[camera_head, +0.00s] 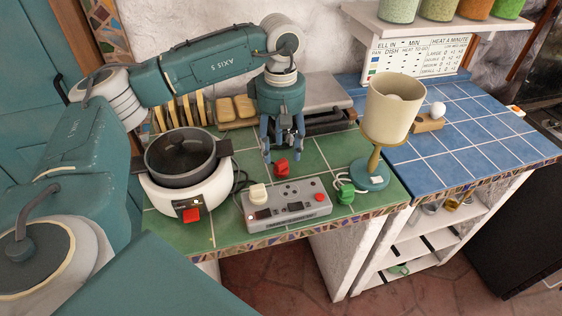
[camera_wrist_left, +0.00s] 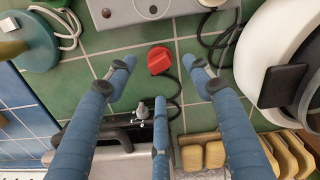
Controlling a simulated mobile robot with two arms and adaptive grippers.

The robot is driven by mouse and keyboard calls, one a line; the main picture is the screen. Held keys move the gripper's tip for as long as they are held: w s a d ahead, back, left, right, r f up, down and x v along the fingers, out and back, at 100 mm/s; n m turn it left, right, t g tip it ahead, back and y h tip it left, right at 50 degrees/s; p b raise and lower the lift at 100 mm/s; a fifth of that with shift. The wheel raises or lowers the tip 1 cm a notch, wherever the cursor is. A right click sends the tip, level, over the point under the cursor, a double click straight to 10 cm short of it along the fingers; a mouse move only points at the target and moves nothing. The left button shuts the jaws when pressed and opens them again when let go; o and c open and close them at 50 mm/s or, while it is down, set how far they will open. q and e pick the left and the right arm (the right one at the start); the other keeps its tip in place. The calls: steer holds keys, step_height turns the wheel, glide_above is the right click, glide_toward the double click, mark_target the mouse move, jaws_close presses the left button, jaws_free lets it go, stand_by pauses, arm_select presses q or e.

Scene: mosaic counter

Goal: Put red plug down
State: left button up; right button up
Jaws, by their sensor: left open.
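The red plug (camera_head: 282,168) lies on the green tiles behind the grey power box (camera_head: 290,206). In the left wrist view the red plug (camera_wrist_left: 160,61) lies near the power box (camera_wrist_left: 135,10), with a dark cord beside it. My left gripper (camera_head: 283,152) points down just above the plug. In the left wrist view its blue fingers (camera_wrist_left: 159,72) are spread, with nothing gripped; the plug shows between and slightly beyond the tips. Whether any finger touches the plug is hard to tell. My right gripper is in neither view.
A white cooker with a dark pot (camera_head: 187,160) stands left, a lamp (camera_head: 393,110) right. A green plug (camera_head: 346,192) lies by the lamp base; a white plug (camera_head: 258,193) sits on the power box. The blue counter (camera_head: 470,130) has free room.

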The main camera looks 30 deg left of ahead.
mark_target(281, 161)
arm_select(q)
step_height(281, 161, up, 6)
steer(key=shift+r+b, duration=0.25)
steer(key=shift+b, duration=0.2)
steer(key=shift+f, duration=0.1)
